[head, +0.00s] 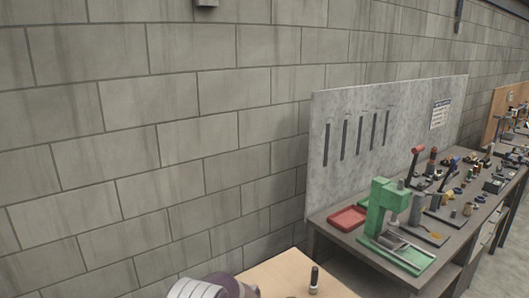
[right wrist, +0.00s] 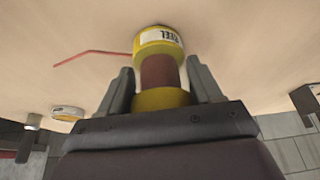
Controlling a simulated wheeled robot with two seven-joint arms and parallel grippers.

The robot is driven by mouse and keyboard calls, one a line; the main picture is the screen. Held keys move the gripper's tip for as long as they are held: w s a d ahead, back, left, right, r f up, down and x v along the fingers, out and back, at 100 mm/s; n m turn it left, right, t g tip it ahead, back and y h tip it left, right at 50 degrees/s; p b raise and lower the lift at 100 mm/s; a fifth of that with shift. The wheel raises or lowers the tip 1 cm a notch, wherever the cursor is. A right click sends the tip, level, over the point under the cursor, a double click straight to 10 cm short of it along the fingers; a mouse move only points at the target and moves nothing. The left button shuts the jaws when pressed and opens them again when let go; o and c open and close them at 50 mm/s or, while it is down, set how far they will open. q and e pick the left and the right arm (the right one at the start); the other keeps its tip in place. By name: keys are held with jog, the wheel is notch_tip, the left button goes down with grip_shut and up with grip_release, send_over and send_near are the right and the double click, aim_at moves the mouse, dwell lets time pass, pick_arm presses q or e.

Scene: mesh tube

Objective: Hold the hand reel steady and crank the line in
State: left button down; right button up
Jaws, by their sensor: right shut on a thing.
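The hand reel (right wrist: 160,72) shows in the right wrist view, with a brown-red core between yellow flanges and a white label reading "REEL". My right gripper (right wrist: 163,84) has its two grey fingers on either side of it and is shut on it. A thin red line (right wrist: 92,52) runs from the reel to the left over the pale wooden table top (right wrist: 240,50), with a bend near its far end. I cannot make out a crank handle. The reel is not visible in the head view. My left gripper is not in view.
A small yellow-rimmed white disc (right wrist: 68,113) lies left of the reel. A black-topped upright piece (head: 314,280) stands on the wooden table (head: 275,275). A bench beyond holds a green press (head: 383,208) and a red tray (head: 347,219). A block wall stands behind.

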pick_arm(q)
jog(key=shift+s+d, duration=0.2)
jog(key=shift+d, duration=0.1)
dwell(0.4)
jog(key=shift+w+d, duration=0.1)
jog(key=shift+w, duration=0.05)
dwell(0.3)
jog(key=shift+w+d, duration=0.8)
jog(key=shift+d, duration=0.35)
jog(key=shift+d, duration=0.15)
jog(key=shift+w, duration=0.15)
